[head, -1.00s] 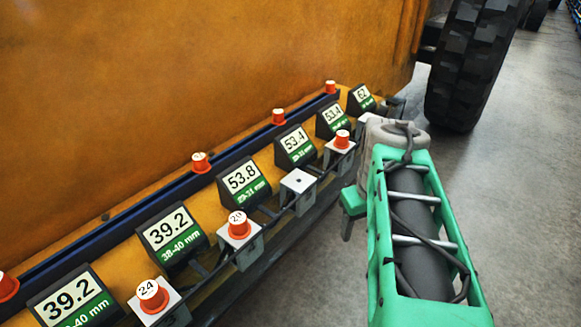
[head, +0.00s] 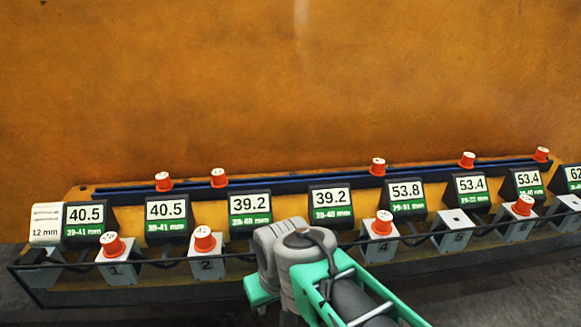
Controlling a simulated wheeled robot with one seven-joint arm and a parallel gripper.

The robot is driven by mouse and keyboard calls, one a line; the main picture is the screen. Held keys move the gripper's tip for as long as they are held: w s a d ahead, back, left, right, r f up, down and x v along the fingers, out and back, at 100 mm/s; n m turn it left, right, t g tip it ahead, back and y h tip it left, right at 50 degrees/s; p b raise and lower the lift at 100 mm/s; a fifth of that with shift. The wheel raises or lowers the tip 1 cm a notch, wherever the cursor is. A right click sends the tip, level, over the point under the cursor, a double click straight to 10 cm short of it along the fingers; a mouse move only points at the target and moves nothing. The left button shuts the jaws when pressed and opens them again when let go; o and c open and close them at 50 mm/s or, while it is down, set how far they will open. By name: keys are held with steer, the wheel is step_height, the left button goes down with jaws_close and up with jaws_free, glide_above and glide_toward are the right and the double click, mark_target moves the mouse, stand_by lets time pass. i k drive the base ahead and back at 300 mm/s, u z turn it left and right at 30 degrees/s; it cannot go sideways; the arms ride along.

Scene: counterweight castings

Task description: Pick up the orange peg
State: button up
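Several orange pegs with white tops are in the head view. Pegs stand on numbered grey blocks in front: the peg on block 1 (head: 112,246), the peg on block 2 (head: 204,239), and two further right (head: 380,224) (head: 523,206). More orange pegs stand along the rear blue rail, among them a left one (head: 163,182) and a middle one (head: 377,167). Which peg is meant cannot be told. My gripper (head: 272,306) is low at centre, in front of the block row and apart from the visible pegs. Its fingertips are cut off by the lower edge, and my arm hides blocks behind it.
Black displays with numbers, such as a 40.5 display (head: 167,213), line up between rail (head: 290,183) and blocks. Block 5 (head: 453,229) bears no peg. A dark bar frame (head: 70,296) runs along the front. A large orange wall (head: 290,80) rises behind.

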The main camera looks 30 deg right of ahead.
mark_target(379, 165)
steer(key=u, duration=2.5)
steer(key=k, duration=1.75)
steer(key=z, duration=1.1)
steer(key=i, duration=0.45)
steer(key=u, duration=0.1)
